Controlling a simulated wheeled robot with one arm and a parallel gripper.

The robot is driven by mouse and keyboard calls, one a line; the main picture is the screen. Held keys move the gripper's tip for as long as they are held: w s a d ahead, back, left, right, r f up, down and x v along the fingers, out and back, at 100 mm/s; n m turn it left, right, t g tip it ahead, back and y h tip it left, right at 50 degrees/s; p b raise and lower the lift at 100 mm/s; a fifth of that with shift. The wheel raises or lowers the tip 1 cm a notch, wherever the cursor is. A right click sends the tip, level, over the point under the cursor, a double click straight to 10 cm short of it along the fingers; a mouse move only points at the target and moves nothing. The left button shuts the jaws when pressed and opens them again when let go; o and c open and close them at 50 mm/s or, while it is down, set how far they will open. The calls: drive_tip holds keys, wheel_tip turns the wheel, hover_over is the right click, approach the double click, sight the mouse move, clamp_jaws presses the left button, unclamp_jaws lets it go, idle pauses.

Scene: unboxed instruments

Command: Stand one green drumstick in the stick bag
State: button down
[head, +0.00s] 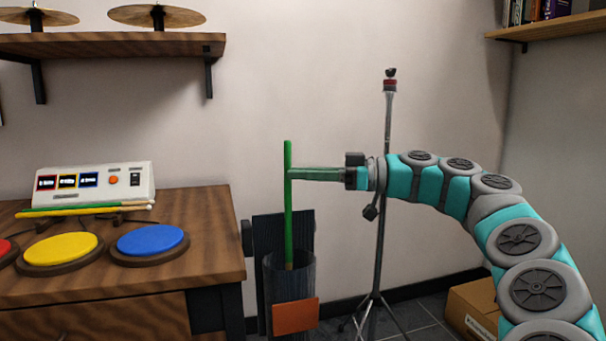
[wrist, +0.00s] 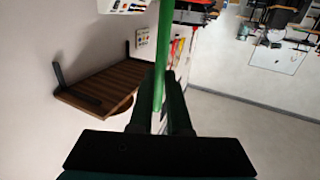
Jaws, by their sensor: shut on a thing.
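A green drumstick (head: 288,205) stands upright in the head view, its lower end inside the mouth of the dark stick bag (head: 281,290). My gripper (head: 291,173) is shut on the drumstick near its upper part, reaching in from the right. In the wrist view the green drumstick (wrist: 166,50) runs up between the two dark fingers of my gripper (wrist: 166,78). The bag has an orange patch on its front and a raised back flap. Whether the stick's lower tip touches the bag's bottom is hidden.
A wooden table (head: 222,262) at left carries yellow (head: 60,248) and blue (head: 150,239) pads, a white control box (head: 95,184) and loose yellow and green sticks (head: 85,209). A cymbal stand (head: 383,235) rises behind my arm. A cardboard box (head: 474,308) sits on the floor.

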drive_tip(key=c, duration=0.8)
unclamp_jaws()
drive_tip(key=d, duration=0.7)
drive_tip(key=shift+s+d, duration=0.4)
drive_tip(key=shift+s, duration=0.05)
drive_tip(key=shift+a+p, duration=0.1)
drive_tip(key=shift+p, duration=0.2)
